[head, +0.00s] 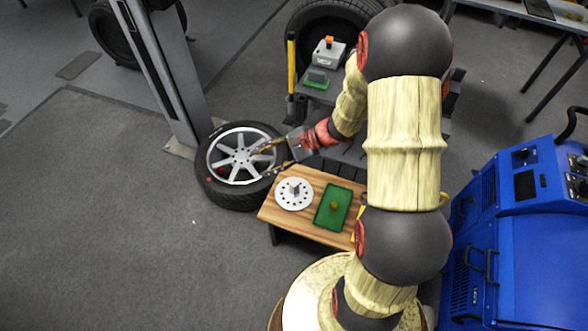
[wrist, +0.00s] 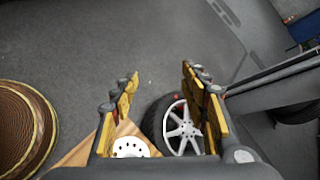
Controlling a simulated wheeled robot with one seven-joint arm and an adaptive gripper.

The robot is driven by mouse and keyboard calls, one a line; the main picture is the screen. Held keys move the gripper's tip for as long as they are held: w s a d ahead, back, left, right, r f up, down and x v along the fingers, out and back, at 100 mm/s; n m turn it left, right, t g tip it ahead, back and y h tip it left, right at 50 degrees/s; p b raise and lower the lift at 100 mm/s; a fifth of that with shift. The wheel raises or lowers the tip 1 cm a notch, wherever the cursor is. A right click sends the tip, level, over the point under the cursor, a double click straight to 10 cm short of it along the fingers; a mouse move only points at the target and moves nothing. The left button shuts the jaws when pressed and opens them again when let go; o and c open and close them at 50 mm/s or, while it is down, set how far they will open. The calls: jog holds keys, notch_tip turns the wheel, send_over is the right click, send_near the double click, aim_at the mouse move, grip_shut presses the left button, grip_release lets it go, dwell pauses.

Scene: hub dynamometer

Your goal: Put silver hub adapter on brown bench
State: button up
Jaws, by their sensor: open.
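A round silver disc with holes and a grey block-like post at its middle, seemingly the silver hub adapter (head: 294,204), lies flat on the left part of the brown bench (head: 275,213). Part of the disc shows in the wrist view (wrist: 130,148), low between the fingers, with the bench (wrist: 78,154) beside it. My gripper (head: 263,162) is open and empty, above the gap between the bench and the wheel. Its two spread fingers show in the wrist view (wrist: 160,92). The disc is apart from the fingers.
A green tray (head: 322,221) with a small yellowish knob sits on the bench, right of the disc. A tyred wheel (head: 226,196) lies beside a post (head: 165,75). A blue machine (head: 500,245) stands right. Another green tray (head: 316,85) is at the back. The left floor is clear.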

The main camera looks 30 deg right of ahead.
jog(key=s+a+r+n+g+h, duration=0.2)
jog(key=s+a+r+n, duration=0.1)
jog(key=s+r+n, duration=0.3)
jog(key=s+a+r+n+g+h, duration=0.1)
jog(key=s+a+r+n+h, duration=0.1)
jog(key=s+a+r+n, duration=0.35)
jog(key=s+d+r+n+t+h, duration=0.3)
jog(key=s+d+r+n+h, duration=0.2)
jog(key=s+r, duration=0.5)
notch_tip(320, 180, up, 3)
jog(key=shift+s+d+f+h, duration=0.15)
jog(key=shift+d+h, duration=0.15)
jog(key=shift+d, duration=0.15)
